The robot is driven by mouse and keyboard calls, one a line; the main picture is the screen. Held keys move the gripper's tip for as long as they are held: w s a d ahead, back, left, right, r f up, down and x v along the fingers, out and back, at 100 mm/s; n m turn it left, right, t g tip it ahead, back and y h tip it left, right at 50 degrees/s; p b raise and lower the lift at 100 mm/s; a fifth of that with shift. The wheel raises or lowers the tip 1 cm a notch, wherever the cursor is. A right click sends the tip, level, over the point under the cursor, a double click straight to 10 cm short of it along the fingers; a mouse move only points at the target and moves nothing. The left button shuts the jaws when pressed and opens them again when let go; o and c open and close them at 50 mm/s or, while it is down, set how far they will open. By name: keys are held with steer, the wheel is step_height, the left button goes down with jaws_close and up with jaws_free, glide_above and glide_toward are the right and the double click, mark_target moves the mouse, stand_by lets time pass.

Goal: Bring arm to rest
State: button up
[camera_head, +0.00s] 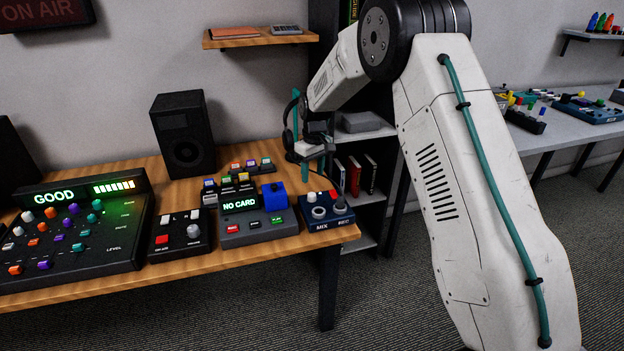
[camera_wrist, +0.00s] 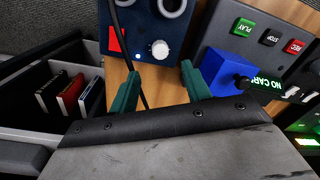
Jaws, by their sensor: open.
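My gripper (camera_head: 314,166) hangs from my white arm, above the right end of the wooden desk (camera_head: 190,262), just behind the blue MIX/REC box (camera_head: 328,210). In the wrist view its two teal fingers stand apart, and my gripper (camera_wrist: 157,76) is open with nothing held between them. Bare wood and a thin black cable (camera_wrist: 128,45) show near the fingers. The blue box (camera_wrist: 150,25) lies beyond the fingertips, and a blue block on the grey recorder (camera_head: 258,231) is close to the right finger in the wrist view.
A black speaker (camera_head: 183,135) stands at the back of the desk. A mixer (camera_head: 70,235) reading GOOD and a small switch box (camera_head: 180,234) are to the left. A dark shelf (camera_head: 378,133) with books stands behind my arm. A grey table (camera_head: 562,130) is at the right.

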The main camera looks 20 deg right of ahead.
stand_by(0.3)
steer(key=shift+m+g, duration=0.6)
steer(key=s, duration=0.1)
steer(key=s+f, duration=0.1)
steer(key=s, duration=0.1)
steer(key=shift+s+f, duration=0.25)
steer(key=shift+s, duration=0.15)
steer(key=s+d+r+m+t, duration=0.1)
steer(key=s+r, duration=0.6)
steer(key=s, duration=0.8)
steer(key=s+r+m+t, duration=0.1)
steer(key=s+r, duration=0.7)
steer(key=s, duration=0.7)
steer(key=s+d+r+m, duration=0.1)
steer(key=s+r+m, duration=0.1)
steer(key=s+r, duration=0.6)
steer(key=s, duration=0.7)
steer(key=shift+s+d+t+h, duration=0.25)
steer(key=shift+d+t+h, duration=0.05)
steer(key=shift+t, duration=0.1)
